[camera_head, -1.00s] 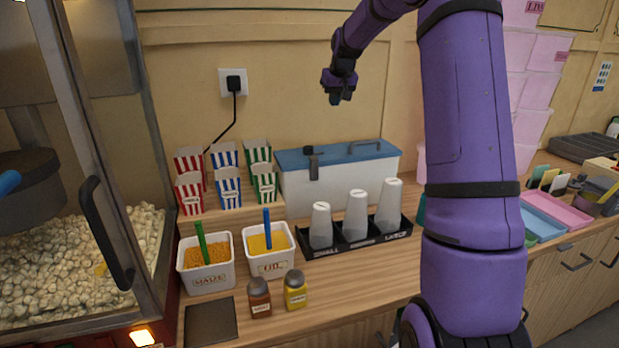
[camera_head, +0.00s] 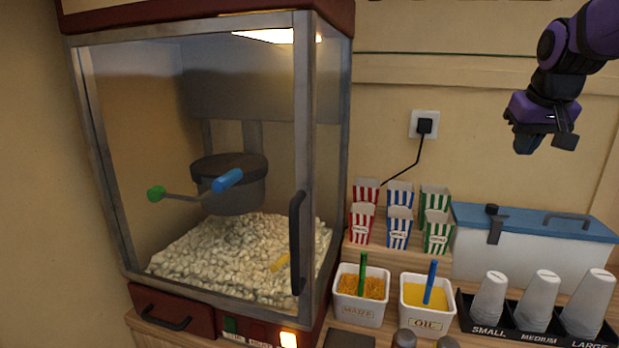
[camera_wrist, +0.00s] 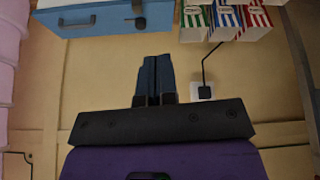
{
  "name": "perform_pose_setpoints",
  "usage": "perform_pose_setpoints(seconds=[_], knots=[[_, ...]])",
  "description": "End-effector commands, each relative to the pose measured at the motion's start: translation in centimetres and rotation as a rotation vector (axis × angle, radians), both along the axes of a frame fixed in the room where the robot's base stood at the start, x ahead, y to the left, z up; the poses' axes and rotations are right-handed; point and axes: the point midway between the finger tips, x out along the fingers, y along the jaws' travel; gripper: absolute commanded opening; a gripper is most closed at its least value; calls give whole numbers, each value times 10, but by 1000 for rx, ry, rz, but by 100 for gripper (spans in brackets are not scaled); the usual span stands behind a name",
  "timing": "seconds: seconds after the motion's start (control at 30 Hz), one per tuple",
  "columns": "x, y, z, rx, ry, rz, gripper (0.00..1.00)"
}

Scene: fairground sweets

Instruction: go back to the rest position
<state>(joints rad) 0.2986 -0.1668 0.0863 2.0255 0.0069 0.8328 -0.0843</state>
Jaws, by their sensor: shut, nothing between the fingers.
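My gripper (camera_head: 540,143) hangs in the air at the upper right of the head view, above the blue-lidded white box and in front of the wall. It points downward. In the wrist view my gripper (camera_wrist: 154,78) shows its two dark fingers close together, with nothing between them. The blue lid (camera_wrist: 105,20) lies at the top left of that view, apart from the fingers.
A popcorn machine (camera_head: 303,150) stands at left. Striped cartons (camera_head: 399,228), a maize tub (camera_head: 357,308), an oil tub (camera_head: 423,318) and a cup rack (camera_head: 520,339) stand on the counter. A plug (camera_head: 425,124) is in the wall. Air around my gripper is clear.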

Motion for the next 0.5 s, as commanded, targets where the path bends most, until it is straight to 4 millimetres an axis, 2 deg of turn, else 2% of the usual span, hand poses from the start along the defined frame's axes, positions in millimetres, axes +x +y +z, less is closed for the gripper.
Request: perform_pose_setpoints(seconds=[0.03,0.2,0.5], knots=[[-20,13,2,-2,-5,13,0],[-80,44,-2,2,-8,44,0],[-181,80,-31,24,-16,102,0]])
